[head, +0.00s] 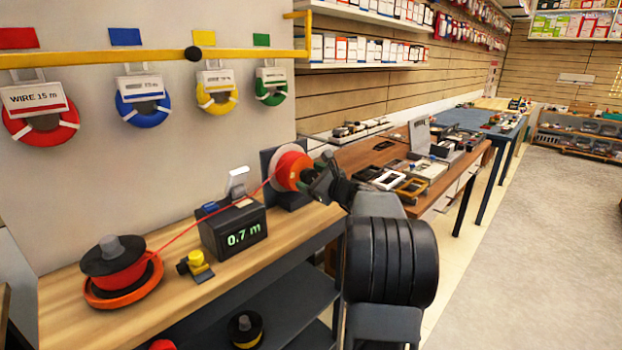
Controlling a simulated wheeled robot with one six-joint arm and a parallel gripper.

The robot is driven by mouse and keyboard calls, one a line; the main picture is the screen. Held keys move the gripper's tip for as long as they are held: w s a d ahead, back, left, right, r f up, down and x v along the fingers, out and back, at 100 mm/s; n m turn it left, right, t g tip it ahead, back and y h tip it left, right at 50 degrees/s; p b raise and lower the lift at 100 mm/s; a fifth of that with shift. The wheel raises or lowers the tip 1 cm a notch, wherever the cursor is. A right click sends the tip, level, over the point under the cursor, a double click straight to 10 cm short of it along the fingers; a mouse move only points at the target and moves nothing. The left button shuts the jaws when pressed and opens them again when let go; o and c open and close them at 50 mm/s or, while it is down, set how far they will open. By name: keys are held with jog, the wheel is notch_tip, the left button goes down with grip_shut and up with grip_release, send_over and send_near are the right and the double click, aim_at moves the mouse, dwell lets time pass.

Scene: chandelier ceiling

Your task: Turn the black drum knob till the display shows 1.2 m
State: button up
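The display on the dark meter box (232,228) reads 0.7 m in green digits. A red wire runs from the red spool with a dark top (120,264) on the bench, past the meter, to the orange-red drum (291,170). The drum has a pale rim and stands on a dark upright mount at the bench's right end. My gripper (314,178) is at the drum's right face, where the black knob would be. Dark fingers and dark knob blend together there, so I cannot tell whether the fingers are closed on it.
A small yellow-topped device (197,266) sits between spool and meter. Wire coils (145,108) hang from a yellow rail (100,58) above. A brown table (440,165) with goods stands behind my arm. The floor at right is open. More spools lie on the shelf below.

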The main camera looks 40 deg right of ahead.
jog(key=shift+o, duration=0.3)
jog(key=s+d, duration=0.2)
jog(key=s, duration=1.1)
jog(key=shift+s+d+p, duration=0.2)
jog(key=shift+s+p, duration=0.1)
jog(key=shift+p, duration=0.05)
jog(key=shift+r, duration=0.15)
jog(key=w+n+p, duration=0.3)
jog(key=w+p, duration=0.1)
jog(key=p, duration=0.1)
jog(key=w+a+n+p, duration=0.1)
jog(key=w+n+p, duration=0.2)
jog(key=w+p, duration=0.2)
jog(key=w+n+p, duration=0.3)
jog(key=w+p, duration=0.2)
jog(key=p, duration=0.2)
jog(key=shift+w+a+f, duration=0.2)
jog(key=shift+a+f, duration=0.1)
jog(key=shift+a, duration=0.1)
